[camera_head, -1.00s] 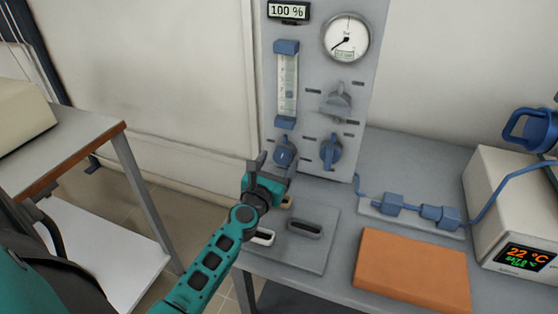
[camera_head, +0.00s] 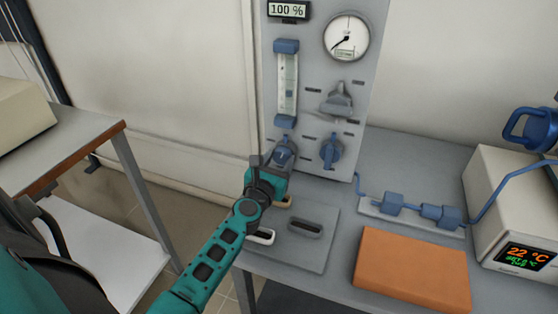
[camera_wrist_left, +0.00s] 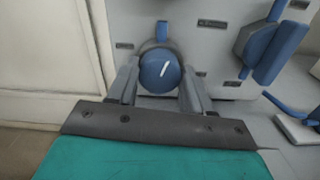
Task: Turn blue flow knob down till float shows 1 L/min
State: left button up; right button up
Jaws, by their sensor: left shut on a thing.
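The blue flow knob (camera_head: 284,152) sits low on the grey panel, below the flow tube (camera_head: 287,85). In the left wrist view the knob (camera_wrist_left: 160,72) is round with a slightly tilted white mark. My left gripper (camera_head: 273,163) is at the knob. In the left wrist view its two fingers stand on either side of the knob, shut on it. The scale is too small to read. My right gripper is not in view.
A second blue knob (camera_head: 331,151) is close on the right, with a grey knob (camera_head: 337,101) above it. A round gauge (camera_head: 346,38) and a "100 %" display (camera_head: 288,10) are higher up. An orange block (camera_head: 412,271) lies on the bench, left of a furnace (camera_head: 515,220).

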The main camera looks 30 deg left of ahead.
pick_arm(q)
jog(key=shift+c, duration=0.5)
jog(key=shift+m, duration=0.4)
jog(key=shift+m+p, duration=0.3)
jog(key=shift+m, duration=2.1)
jog(key=o, duration=1)
jog(key=shift+o, duration=0.2)
jog(key=shift+s, duration=0.1)
